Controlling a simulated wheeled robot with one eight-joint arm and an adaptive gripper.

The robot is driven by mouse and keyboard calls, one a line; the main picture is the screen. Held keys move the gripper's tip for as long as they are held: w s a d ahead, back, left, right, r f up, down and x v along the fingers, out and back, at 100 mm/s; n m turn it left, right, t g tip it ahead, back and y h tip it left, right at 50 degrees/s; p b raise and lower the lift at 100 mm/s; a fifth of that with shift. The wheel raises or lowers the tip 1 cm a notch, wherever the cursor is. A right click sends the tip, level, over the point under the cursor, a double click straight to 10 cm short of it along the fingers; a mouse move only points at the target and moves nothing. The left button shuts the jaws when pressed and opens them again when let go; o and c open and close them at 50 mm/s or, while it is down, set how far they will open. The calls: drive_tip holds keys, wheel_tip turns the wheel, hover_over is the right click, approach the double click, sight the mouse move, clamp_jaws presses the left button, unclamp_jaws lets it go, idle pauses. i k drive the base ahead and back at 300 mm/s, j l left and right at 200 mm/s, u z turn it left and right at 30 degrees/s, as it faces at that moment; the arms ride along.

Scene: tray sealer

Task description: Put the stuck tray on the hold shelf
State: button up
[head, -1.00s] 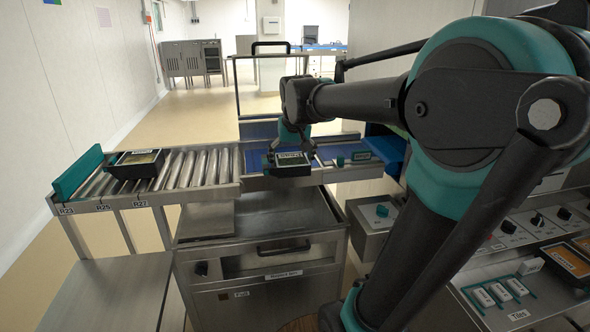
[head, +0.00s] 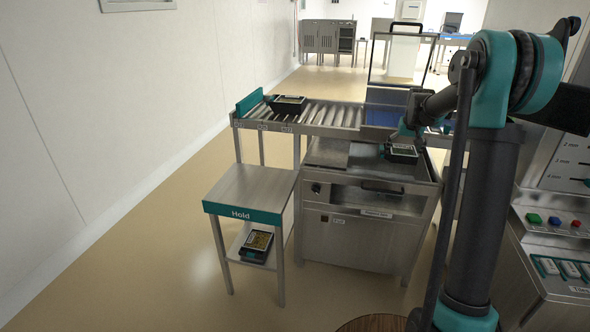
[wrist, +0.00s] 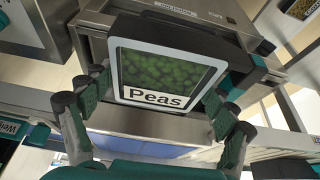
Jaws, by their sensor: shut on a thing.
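My gripper (head: 408,134) is shut on a black tray (head: 401,154) and holds it above the steel cabinet in front of the conveyor. In the wrist view the tray (wrist: 165,72) lies between both fingers (wrist: 160,92); its film shows green peas and a label reading "Peas". The hold shelf (head: 250,185) is a small steel stand with a teal front edge marked "Hold", left of the cabinet. Its top is bare. Another tray (head: 256,243) lies on its lower level.
A roller conveyor (head: 335,113) runs behind, with a dark tray (head: 288,102) near its teal end stop (head: 249,102). The steel cabinet (head: 350,225) stands between my arm and the hold shelf. A control panel (head: 552,222) is at right. Floor left of the shelf is clear.

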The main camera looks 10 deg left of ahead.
sight(248, 183)
drive_tip(key=u, duration=1.45)
drive_tip(key=l, duration=0.1)
